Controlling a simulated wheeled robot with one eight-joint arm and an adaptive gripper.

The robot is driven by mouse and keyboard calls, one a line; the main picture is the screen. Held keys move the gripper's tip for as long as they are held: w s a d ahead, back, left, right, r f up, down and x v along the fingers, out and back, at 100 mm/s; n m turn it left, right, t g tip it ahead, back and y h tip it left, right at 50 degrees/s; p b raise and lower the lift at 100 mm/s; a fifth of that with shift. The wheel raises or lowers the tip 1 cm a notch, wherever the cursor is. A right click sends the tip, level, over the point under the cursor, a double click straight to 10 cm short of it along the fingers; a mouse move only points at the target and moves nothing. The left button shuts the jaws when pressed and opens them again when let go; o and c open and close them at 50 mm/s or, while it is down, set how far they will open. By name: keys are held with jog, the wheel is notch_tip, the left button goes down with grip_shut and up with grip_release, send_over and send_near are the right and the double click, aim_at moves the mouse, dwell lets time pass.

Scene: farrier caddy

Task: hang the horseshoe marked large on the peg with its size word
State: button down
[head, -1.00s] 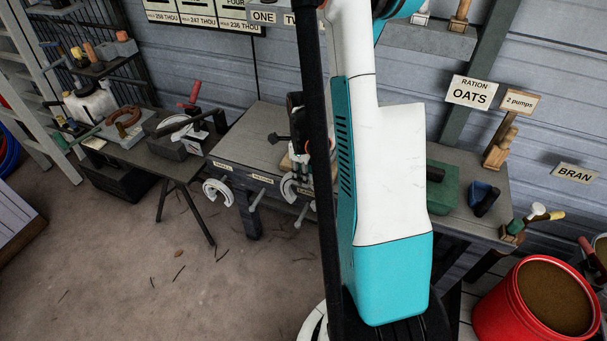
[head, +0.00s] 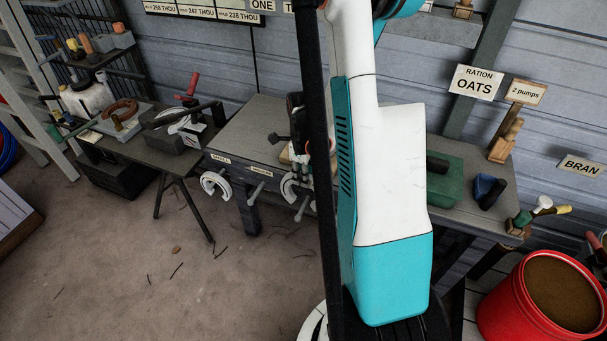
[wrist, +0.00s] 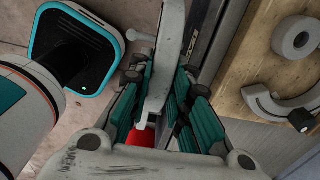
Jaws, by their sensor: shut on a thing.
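My gripper (wrist: 163,82) is shut on a pale grey horseshoe (wrist: 170,45); its size word is not readable. In the head view the held horseshoe (head: 289,187) is upright at the bench's front edge, beside the rightmost visible peg (head: 301,210). I cannot tell if they touch. My arm hides much of the gripper there. A pale peg (wrist: 138,36) shows left of the held shoe in the wrist view. The small label (head: 220,160) is above another hanging horseshoe (head: 215,186). The medium label (head: 262,172) is above a bare peg (head: 256,193). No large label is readable.
The wrist view shows another horseshoe (wrist: 283,108) and a grey ring (wrist: 296,37) on a wooden surface (wrist: 252,62). A green box (head: 452,178) is on the bench at right. A red bucket (head: 505,318) stands at lower right. Floor in front is open.

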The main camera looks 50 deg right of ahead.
jog(key=shift+f+b, duration=0.95)
jog(key=shift+f, duration=4.3)
jog(key=c, duration=1.4)
grip_release()
notch_tip(320, 180, up, 12)
